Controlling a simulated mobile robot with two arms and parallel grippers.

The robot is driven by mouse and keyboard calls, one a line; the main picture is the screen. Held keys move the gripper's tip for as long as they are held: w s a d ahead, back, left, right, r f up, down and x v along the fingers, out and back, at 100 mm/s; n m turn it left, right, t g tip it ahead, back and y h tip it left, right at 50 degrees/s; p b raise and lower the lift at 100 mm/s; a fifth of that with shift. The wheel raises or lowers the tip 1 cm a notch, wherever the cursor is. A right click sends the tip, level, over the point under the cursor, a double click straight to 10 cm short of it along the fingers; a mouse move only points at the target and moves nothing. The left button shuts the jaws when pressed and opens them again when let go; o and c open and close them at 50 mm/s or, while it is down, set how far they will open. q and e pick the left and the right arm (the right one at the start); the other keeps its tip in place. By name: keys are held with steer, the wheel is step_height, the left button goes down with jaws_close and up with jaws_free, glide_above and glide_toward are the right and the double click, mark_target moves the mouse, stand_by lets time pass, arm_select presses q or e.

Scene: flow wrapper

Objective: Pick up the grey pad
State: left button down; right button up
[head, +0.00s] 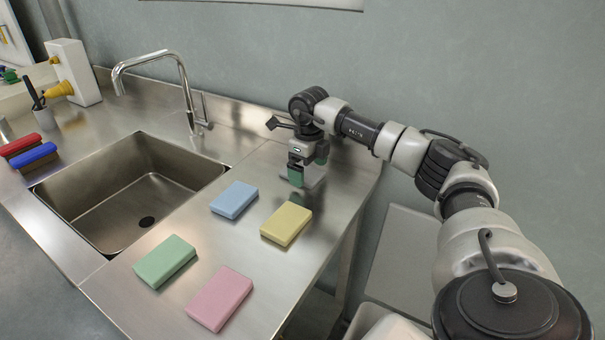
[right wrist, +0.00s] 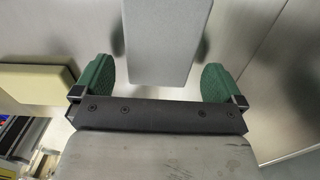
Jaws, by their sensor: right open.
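The grey pad (right wrist: 167,38) shows in the right wrist view as a plain light-grey block, its near end between the two green fingertips. A gap shows on each side of it, so neither finger touches it there. In the head view it is largely hidden behind my right gripper (head: 307,174), which points down over the far right part of the steel counter. My right gripper (right wrist: 157,80) is open, with nothing held. My left gripper is not in view.
Yellow (head: 286,224), blue (head: 234,199), green (head: 165,261) and pink (head: 219,298) pads lie apart on the steel counter (head: 215,247). A sink (head: 135,205) with a tap (head: 185,85) is to the left. The wall (head: 440,60) stands close behind my right arm.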

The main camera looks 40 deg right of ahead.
steer(key=shift+f, duration=0.5)
steer(key=c, duration=0.9)
steer(key=shift+r, duration=0.1)
